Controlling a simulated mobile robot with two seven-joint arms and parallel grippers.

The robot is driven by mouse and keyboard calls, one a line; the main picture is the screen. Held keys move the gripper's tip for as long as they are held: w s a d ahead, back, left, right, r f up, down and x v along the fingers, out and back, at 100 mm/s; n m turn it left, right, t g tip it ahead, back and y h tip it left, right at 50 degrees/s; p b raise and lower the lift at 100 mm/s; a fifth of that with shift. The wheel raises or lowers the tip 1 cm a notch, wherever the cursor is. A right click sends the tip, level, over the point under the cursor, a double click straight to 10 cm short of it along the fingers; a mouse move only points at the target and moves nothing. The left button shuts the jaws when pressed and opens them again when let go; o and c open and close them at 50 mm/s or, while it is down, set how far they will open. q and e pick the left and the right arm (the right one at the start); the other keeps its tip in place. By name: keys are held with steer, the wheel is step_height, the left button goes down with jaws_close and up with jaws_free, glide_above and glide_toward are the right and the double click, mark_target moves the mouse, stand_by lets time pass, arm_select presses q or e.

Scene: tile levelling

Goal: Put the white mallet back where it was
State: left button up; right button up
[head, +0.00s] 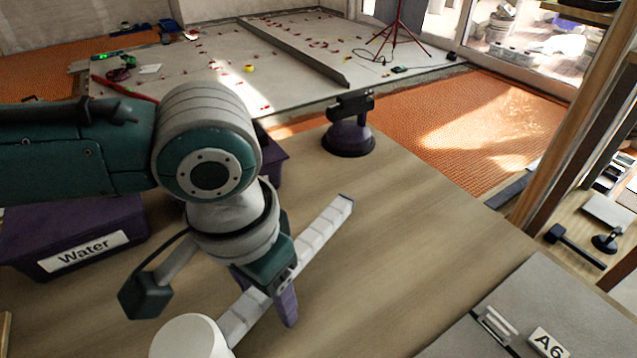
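The white mallet has a round white head (190,338) at the bottom edge, partly cut off. Its long, pale, ridged handle (322,224) runs from the head up and to the right over the wooden worktop (400,260). My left gripper (265,293) points down over the handle, with a purple finger on each side of it. The handle fills the gap between the fingers, and the gripper looks shut on it. I cannot tell whether the mallet touches the worktop. My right gripper is not in view.
A purple bin labelled Water (85,255) stands at the left. A dark suction lifter (348,138) stands at the back of the worktop. A grey tile marked A6 (500,315) lies at the lower right. A black mallet (575,246) lies farther right. The worktop's middle right is clear.

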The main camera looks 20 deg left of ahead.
mark_target(258, 293)
arm_select(q)
steer(key=r+p, duration=0.1)
steer(key=r, duration=0.3)
steer(key=r+p, duration=0.2)
steer(key=r, duration=0.2)
steer(key=s+r+p, duration=0.1)
steer(key=r, duration=0.3)
steer(key=shift+a, duration=0.1)
steer(key=s+d+m+t+h, duration=0.1)
steer(key=s+d+t+h, duration=0.15)
steer(key=s+d, duration=0.3)
steer(key=s+a+n+y, duration=0.1)
steer(key=s+a, duration=0.2)
steer(key=a, duration=0.2)
steer(key=s+a+f+n+y, duration=0.1)
steer(key=s+a, duration=0.2)
steer(key=a, duration=0.2)
steer(key=shift+s+a+n+y, duration=0.25)
steer(key=shift+a+n+y, duration=0.05)
steer(key=shift+a+y, duration=0.1)
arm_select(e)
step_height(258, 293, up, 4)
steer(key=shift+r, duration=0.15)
arm_select(q)
steer(key=shift+f, duration=0.1)
